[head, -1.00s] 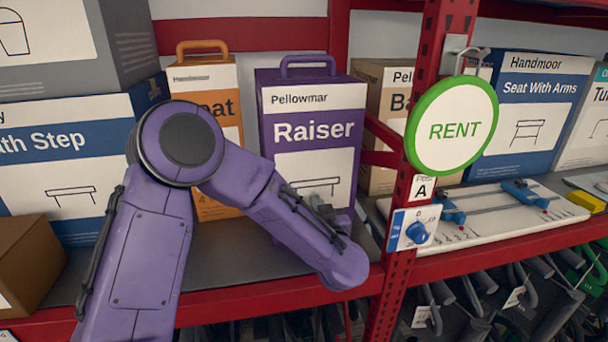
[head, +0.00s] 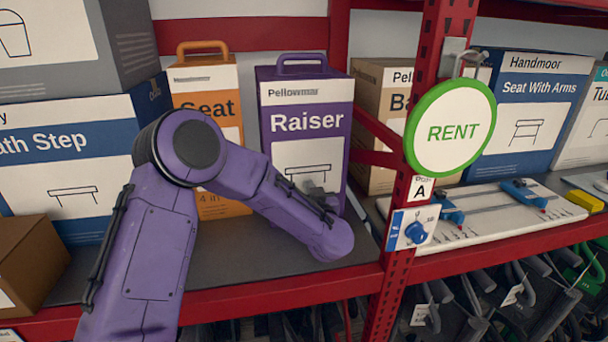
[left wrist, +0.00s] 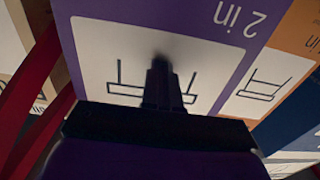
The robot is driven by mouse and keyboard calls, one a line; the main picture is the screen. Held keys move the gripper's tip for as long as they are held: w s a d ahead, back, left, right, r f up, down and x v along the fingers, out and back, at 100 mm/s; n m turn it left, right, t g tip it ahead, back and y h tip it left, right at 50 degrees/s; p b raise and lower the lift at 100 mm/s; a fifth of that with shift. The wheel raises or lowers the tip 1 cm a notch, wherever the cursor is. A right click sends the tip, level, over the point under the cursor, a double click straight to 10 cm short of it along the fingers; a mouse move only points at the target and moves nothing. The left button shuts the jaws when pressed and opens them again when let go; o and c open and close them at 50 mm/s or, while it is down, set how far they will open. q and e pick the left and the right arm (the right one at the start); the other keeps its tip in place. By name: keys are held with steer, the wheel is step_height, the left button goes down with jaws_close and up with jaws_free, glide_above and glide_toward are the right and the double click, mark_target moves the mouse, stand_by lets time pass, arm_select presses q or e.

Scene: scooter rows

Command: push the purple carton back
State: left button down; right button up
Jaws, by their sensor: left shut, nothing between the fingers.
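The purple carton (head: 307,122), marked Raiser and with a handle on top, stands upright on the shelf beside an orange carton. Its front also fills much of the left wrist view (left wrist: 190,14). My left gripper (head: 316,191) is in front of the carton's lower white label, partly hidden by my forearm. In the left wrist view its shut, empty fingers (left wrist: 160,80) point at the label and appear to touch it. My right gripper is out of view.
The orange carton (head: 204,97) is to the left and a tan carton (head: 377,130) to the right, behind a red brace. A red post (head: 398,270) with a round RENT sign (head: 452,128) stands to the right. Bare grey shelf (head: 225,265) lies in front of the cartons.

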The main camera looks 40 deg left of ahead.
arm_select(q)
steer(key=shift+x, duration=3.35)
steer(key=shift+s+d+p, duration=0.1)
steer(key=shift+d+p, duration=0.1)
steer(key=shift+p, duration=0.1)
steer(key=p+v, duration=0.3)
steer(key=v, duration=0.8)
steer(key=shift+s+d, duration=0.15)
steer(key=shift+s, duration=0.05)
steer(key=shift+f, duration=0.1)
